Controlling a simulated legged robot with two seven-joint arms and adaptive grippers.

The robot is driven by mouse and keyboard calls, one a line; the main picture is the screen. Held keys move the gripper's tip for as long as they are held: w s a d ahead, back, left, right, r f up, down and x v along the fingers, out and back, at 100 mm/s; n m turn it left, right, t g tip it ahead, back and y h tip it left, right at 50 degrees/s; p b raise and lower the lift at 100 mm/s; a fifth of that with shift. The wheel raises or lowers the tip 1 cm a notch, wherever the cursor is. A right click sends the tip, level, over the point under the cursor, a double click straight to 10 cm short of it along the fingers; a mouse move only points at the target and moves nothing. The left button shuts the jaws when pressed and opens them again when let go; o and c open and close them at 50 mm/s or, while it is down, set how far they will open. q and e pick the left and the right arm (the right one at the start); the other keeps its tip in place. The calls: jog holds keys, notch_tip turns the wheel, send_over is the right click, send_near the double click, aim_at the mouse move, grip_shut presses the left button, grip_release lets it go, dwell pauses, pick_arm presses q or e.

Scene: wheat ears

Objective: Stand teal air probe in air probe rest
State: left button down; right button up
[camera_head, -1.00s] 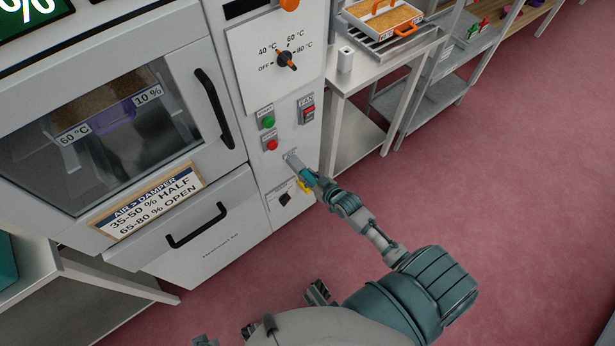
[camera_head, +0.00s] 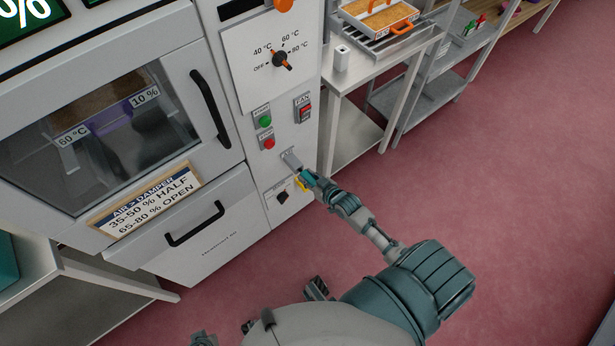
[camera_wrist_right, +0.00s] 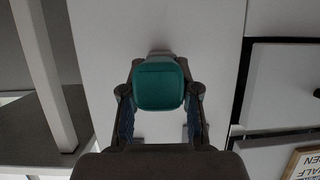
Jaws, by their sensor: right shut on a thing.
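The teal air probe (camera_wrist_right: 160,86) shows end-on in the right wrist view as a rounded square teal block between the two fingers. My right gripper (camera_head: 307,180) is shut on it, at the lower right of the white machine's front panel. A small grey bracket (camera_head: 291,160) on the panel, which looks like the air probe rest, is just up and left of the gripper. The probe's far end is hidden, so I cannot tell whether it is in the rest. My left gripper does not show clearly.
The panel has a green button (camera_head: 265,121), a red button (camera_head: 268,142), a fan switch (camera_head: 303,108) and a temperature dial (camera_head: 281,59). A black knob (camera_head: 282,196) is below the bracket. A drawer handle (camera_head: 194,224) juts out to the left. Floor at right is clear.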

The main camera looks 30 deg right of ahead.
jog(key=shift+d, duration=0.1)
grip_shut()
jog(key=shift+s+p, duration=0.4)
jog(key=shift+s, duration=0.1)
jog(key=s+p, duration=0.2)
jog(key=s, duration=0.3)
jog(key=shift+d+p, duration=0.2)
jog(key=shift+p, duration=0.1)
jog(key=shift+s, duration=0.1)
